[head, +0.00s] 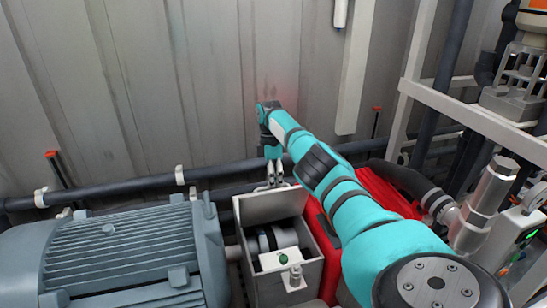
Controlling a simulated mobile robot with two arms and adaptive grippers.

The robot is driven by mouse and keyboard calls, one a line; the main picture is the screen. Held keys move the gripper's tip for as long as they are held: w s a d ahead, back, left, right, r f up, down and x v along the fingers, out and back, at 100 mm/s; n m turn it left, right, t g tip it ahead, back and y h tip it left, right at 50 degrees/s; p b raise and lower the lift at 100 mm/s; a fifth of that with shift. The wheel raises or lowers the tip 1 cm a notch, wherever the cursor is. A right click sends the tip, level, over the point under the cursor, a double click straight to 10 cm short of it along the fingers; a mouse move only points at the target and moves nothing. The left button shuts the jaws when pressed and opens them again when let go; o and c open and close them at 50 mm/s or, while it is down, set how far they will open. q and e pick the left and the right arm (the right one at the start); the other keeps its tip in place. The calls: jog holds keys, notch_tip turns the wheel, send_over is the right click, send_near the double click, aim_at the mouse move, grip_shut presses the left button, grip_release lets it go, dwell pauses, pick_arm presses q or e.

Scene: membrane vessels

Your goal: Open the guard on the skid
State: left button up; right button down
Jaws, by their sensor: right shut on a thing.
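The guard (268,207) on the skid is a light grey lid standing raised at the back of a grey box (302,294). The box is open at the top, and a round coupling (280,237) shows inside it. My right gripper (274,182) is at the top edge of the raised lid, shut on it. My turquoise right arm reaches in from the lower right and hides part of what lies behind it. My left gripper is not in view.
A large grey finned motor (120,255) stands left of the box. A red pump body (385,190) is to the right, partly behind my arm. Dark pipes (130,186) run along the back wall. A white frame (470,115) and a metal valve (484,205) stand at the right.

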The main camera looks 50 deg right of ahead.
jog(key=shift+s+a+f, duration=0.1)
jog(key=shift+a+f, duration=0.15)
jog(key=shift+f, duration=0.45)
jog(key=c, duration=1.7)
grip_release()
jog(key=o, duration=0.4)
jog(key=shift+w+d+f, duration=0.35)
jog(key=shift+w+f, duration=0.15)
jog(key=shift+w, duration=0.15)
jog(key=shift+c, duration=0.2)
notch_tip(320, 180, up, 8)
jog(key=shift+w+d, duration=0.35)
jog(key=shift+w, duration=0.05)
jog(key=shift+r, duration=0.1)
